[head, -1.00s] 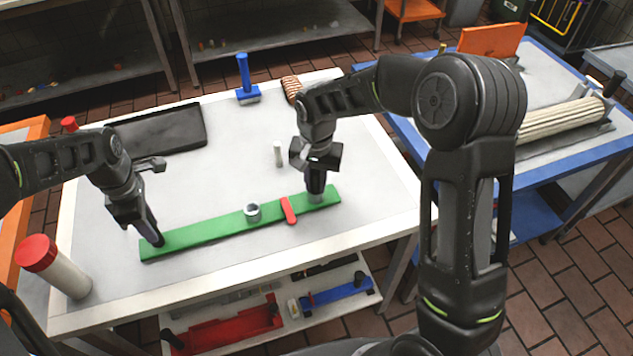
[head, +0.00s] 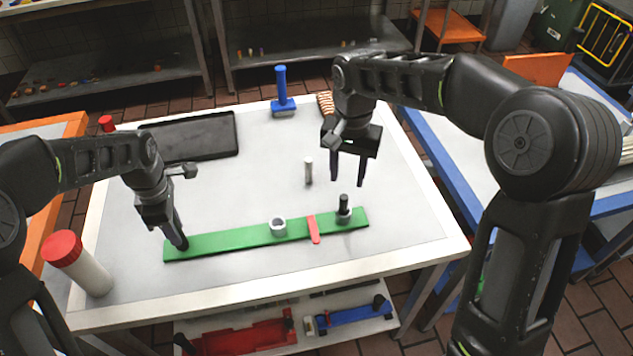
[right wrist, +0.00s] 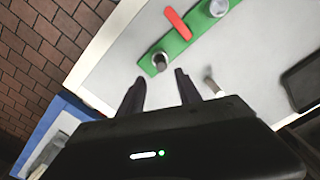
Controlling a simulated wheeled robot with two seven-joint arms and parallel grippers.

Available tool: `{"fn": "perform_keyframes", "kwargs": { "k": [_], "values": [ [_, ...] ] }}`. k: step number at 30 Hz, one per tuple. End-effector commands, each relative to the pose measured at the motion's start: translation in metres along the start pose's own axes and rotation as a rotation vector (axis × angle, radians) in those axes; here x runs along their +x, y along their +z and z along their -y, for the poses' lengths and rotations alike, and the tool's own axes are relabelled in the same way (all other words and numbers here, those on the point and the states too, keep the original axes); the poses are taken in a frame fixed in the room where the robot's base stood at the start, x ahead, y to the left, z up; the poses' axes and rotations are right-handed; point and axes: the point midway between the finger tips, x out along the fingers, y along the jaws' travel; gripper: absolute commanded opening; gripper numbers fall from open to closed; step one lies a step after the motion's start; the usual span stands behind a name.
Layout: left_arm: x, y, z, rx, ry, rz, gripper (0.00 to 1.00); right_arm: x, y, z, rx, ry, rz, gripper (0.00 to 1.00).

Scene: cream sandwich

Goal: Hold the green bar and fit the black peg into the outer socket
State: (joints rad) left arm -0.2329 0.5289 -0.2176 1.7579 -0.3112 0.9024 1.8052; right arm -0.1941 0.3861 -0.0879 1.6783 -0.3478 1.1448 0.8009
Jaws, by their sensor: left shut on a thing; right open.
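The long green bar (head: 220,241) lies on the white table. My left gripper (head: 180,243) is shut on its left end. The black peg (head: 343,203) stands upright in the outer socket (head: 343,216), a grey ring near the bar's right end. A second, empty-looking socket (head: 278,227) sits nearer the bar's middle. A red strip (head: 313,228) lies across the bar between the two sockets. My right gripper (head: 347,183) is open and empty, above and behind the peg, apart from it. In the right wrist view the peg (right wrist: 160,58) shows beyond the open fingers (right wrist: 160,88).
A thin pale upright cylinder (head: 309,171) stands behind the bar. A black tray (head: 190,137), a blue-handled tool (head: 283,95) and a striped item (head: 326,103) are at the back. A red-capped white cylinder (head: 80,264) stands at the left. The table's middle is mostly clear.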

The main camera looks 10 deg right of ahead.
Motion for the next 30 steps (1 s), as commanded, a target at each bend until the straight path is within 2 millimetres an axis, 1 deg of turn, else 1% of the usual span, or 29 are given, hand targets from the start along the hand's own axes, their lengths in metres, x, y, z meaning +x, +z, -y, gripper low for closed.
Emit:
{"fn": "perform_keyframes", "kwargs": {
  "k": [20,21,30],
  "values": [
    [0.0022,0.003,0.0027,0.001,-0.008,0.005,0.0,-0.0018,0.0001,0.0008,-0.001,-0.002,-0.001,0.41],
    [0.0023,0.003,0.0027,0.001,-0.008,0.005,0.29,-0.0018,0.0001,0.0008,-0.001,-0.002,-0.001,0.41],
    [0.0009,0.0018,0.0015,0.0,-0.004,0.003,0.54,-0.002,0.0001,0.0009,-0.001,-0.002,-0.001,0.41]
  ]
}}
